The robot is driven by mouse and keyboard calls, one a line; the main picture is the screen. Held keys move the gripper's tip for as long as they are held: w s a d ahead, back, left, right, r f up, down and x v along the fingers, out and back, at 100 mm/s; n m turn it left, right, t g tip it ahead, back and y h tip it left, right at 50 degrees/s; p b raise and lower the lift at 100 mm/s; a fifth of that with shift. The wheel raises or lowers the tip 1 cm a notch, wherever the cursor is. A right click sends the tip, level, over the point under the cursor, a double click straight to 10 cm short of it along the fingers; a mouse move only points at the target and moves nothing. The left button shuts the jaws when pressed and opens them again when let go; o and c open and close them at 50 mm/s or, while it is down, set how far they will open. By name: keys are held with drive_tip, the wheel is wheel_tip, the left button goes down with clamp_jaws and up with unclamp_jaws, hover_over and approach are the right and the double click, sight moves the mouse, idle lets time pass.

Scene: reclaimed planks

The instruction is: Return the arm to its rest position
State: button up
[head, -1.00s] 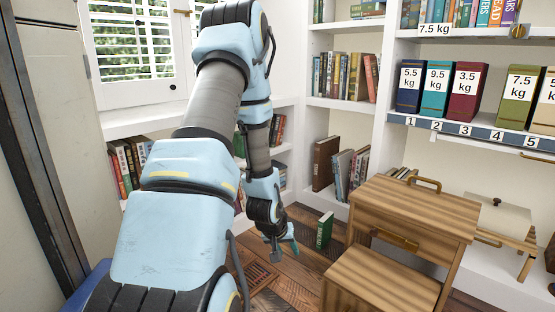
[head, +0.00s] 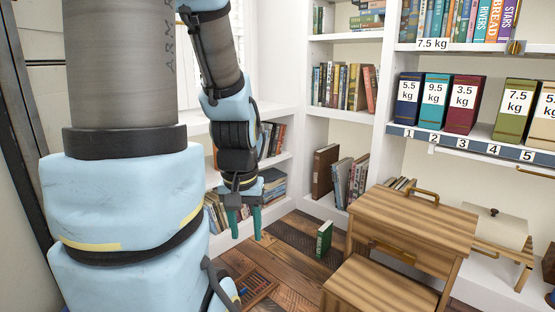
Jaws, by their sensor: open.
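My arm, light blue and grey, fills the left of the head view. My gripper (head: 245,222) hangs at the arm's end, pointing down, left of the wooden step cabinet. Its two teal fingers are apart and nothing shows between them. It is in front of the low bookshelf at the back left, above the floor.
A green book (head: 324,239) stands on the plank floor (head: 290,268). The wooden step cabinet (head: 405,225) is at right. Weight-labelled binders, such as the teal one (head: 434,101), stand on a numbered shelf (head: 480,146). A floor grate (head: 257,287) lies below my gripper.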

wheel_tip(320, 180, up, 33)
drive_tip(key=p, duration=3.1)
